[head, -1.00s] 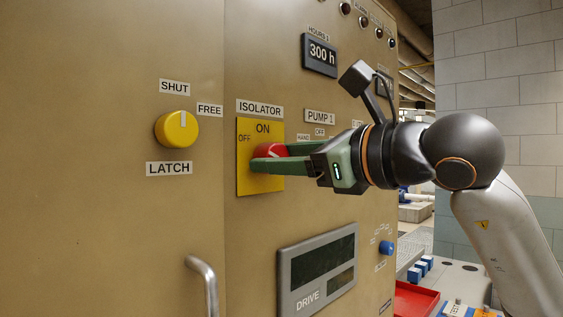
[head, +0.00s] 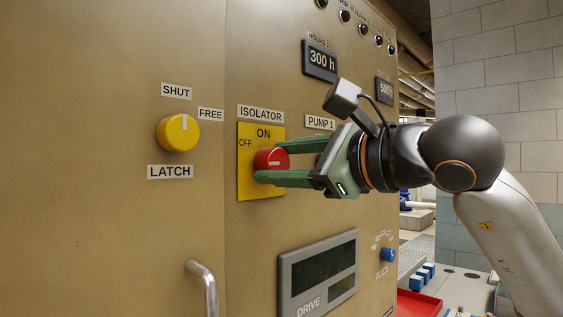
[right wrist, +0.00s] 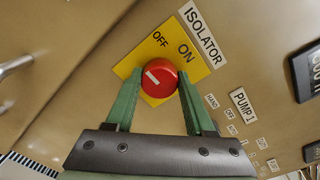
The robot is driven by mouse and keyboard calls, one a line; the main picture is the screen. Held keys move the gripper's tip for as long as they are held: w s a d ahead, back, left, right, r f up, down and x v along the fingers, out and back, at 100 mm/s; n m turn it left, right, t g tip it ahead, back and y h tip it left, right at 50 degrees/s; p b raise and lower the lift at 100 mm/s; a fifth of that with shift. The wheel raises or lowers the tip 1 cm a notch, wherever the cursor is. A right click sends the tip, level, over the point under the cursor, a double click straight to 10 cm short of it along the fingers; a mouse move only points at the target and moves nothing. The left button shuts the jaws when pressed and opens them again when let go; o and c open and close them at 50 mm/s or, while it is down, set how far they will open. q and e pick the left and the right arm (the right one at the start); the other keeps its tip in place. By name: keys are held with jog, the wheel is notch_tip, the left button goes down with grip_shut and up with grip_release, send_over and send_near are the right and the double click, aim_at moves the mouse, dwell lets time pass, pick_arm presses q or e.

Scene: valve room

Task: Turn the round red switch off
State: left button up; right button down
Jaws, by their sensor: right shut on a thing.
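The round red switch (head: 270,159) sits on a yellow plate (head: 246,186) under the ISOLATOR label, with ON at the top and OFF at the upper left. My right gripper (head: 262,163) is shut on the switch, one finger above it and one below in the head view. In the right wrist view, the fingers (right wrist: 155,98) lie on either side of the red knob (right wrist: 166,74). Its white mark lies about level in the head view and points to the left, the OFF side. My left gripper is in neither view.
A yellow LATCH knob (head: 178,132) is left of the plate on the cabinet front. A metal handle (head: 207,285) sticks out at the lower left. A grey DRIVE panel (head: 318,272) is below my gripper, and a blue knob (head: 388,255) is further right.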

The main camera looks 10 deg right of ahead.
jog(key=shift+c, duration=1.3)
grip_release()
jog(key=b+v, duration=0.3)
jog(key=v, duration=0.9)
jog(key=shift+s, duration=0.25)
jog(key=shift+d, duration=0.1)
